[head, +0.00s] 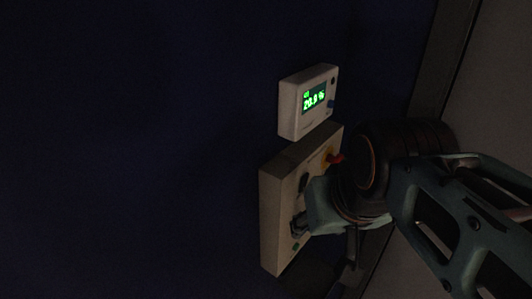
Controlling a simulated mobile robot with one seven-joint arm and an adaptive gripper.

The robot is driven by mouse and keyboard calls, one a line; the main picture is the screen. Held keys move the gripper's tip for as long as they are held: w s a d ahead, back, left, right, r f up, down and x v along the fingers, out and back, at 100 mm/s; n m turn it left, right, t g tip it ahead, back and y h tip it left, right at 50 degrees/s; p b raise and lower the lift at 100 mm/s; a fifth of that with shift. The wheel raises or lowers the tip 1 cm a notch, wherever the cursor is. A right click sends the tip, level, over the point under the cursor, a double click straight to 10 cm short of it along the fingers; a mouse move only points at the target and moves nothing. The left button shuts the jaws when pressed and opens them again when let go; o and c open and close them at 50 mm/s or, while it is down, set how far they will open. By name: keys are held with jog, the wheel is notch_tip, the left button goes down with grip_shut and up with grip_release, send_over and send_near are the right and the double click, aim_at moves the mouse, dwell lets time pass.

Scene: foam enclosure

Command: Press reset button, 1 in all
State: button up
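A beige control box (277,222) is mounted on the dark blue wall. Its front carries a red knob (335,159) on a yellow patch, a dark round control (303,183) and a small green button (296,247). No label can be read, so I cannot tell which control is the reset button. My gripper (308,218) is in front of the lower middle of this box and hides part of its face. Its fingers are dark and overlapped by my arm, so I cannot tell whether they are open, shut or touching the box.
Just above is a small white box (292,110) with a green display reading about 20.9 % and a small blue button (331,104). A dark frame edge (446,50) and a grey wall (500,100) lie at right. The wall at left is bare.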

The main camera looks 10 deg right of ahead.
jog(key=shift+s+r+p, duration=0.1)
jog(key=shift+r+p, duration=0.85)
